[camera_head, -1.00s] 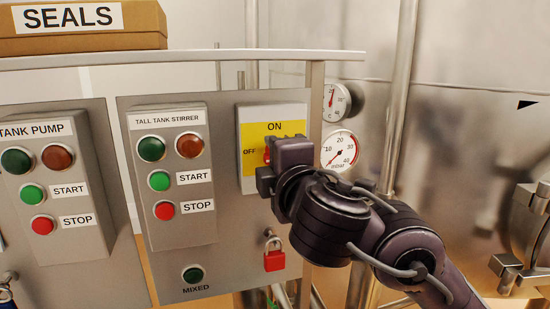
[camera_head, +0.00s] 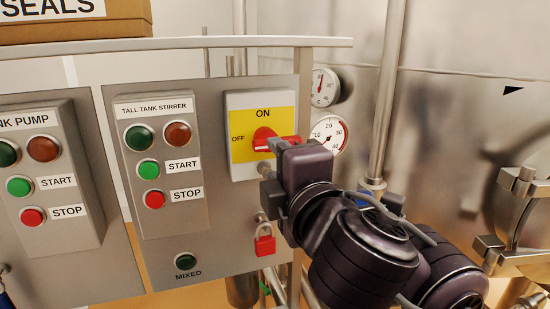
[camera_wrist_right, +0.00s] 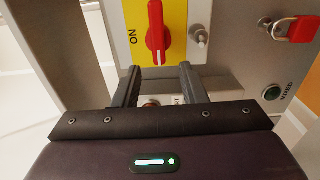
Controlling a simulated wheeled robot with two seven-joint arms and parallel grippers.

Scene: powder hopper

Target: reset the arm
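My right gripper (camera_head: 267,172) is in front of the panel, just below the red switch handle (camera_head: 266,140), and partly covers the lower right of its yellow plate (camera_head: 242,152). In the right wrist view its two fingers (camera_wrist_right: 158,85) stand apart with nothing held between them. The red handle (camera_wrist_right: 156,32) lies beyond the fingertips there, apart from them. In the head view the handle lies level, in line with the OFF label, and ON is above it. My left gripper is not in view.
A red padlock (camera_head: 265,244) hangs below the switch, close to my right gripper. The stirrer box (camera_head: 165,195) with several buttons is on the left. Two gauges (camera_head: 328,134) and a metal tank (camera_head: 450,130) are to the right. A shelf edge (camera_head: 180,44) runs above the panel.

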